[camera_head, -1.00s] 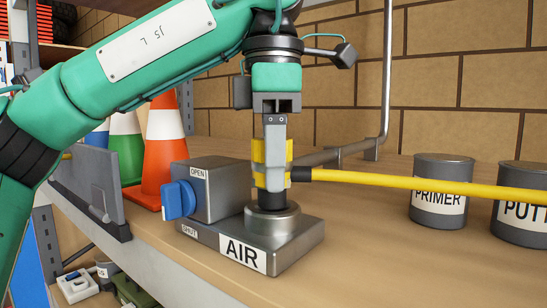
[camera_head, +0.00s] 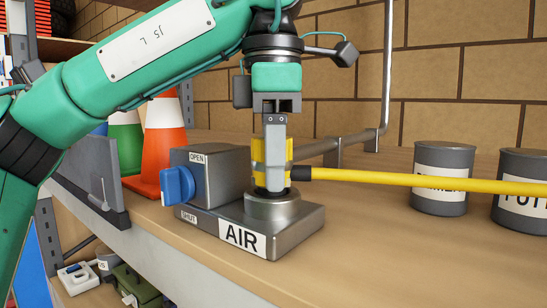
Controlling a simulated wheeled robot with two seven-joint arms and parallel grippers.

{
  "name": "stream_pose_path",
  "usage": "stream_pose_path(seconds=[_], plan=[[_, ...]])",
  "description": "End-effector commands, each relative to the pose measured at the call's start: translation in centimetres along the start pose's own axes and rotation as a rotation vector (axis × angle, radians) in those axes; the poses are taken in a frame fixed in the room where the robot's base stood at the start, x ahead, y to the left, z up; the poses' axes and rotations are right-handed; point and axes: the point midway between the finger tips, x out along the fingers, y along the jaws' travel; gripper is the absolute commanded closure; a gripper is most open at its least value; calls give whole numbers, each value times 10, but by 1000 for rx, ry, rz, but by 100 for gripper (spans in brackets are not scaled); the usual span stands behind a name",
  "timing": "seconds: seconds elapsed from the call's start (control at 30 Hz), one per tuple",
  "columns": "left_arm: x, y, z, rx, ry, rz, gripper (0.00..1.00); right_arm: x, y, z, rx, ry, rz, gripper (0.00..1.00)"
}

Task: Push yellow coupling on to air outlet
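The yellow coupling (camera_head: 288,157) stands upright over the round metal air outlet (camera_head: 272,208), on a grey block labelled AIR. Its lower end meets the outlet's top; how deep it sits is hidden. A yellow hose (camera_head: 420,181) runs from the coupling to the right. My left gripper (camera_head: 274,185) points straight down, its near finger in front of the coupling and yellow showing on both sides. It looks shut on the coupling; the far finger is hidden. A blue knob (camera_head: 178,186) is on the block's left, between OPEN and SHUT labels. My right gripper is not in view.
Two grey tins, one (camera_head: 440,178) behind the hose and one (camera_head: 523,192) at the right edge, stand on the wooden shelf (camera_head: 370,250). Orange (camera_head: 165,145) and green cones stand back left. A pipe (camera_head: 350,142) runs behind. The front right shelf is clear.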

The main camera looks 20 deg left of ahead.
Motion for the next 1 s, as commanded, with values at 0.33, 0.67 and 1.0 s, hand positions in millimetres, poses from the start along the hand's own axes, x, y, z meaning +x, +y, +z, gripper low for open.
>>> stream_pose_path(seconds=[0.33,0.67,1.0], plan=[[0,0,0,0,0,0,33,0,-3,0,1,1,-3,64],[-6,0,0,0,0,0,33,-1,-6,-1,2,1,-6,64],[-53,0,0,-3,-1,3,33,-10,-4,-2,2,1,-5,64]])
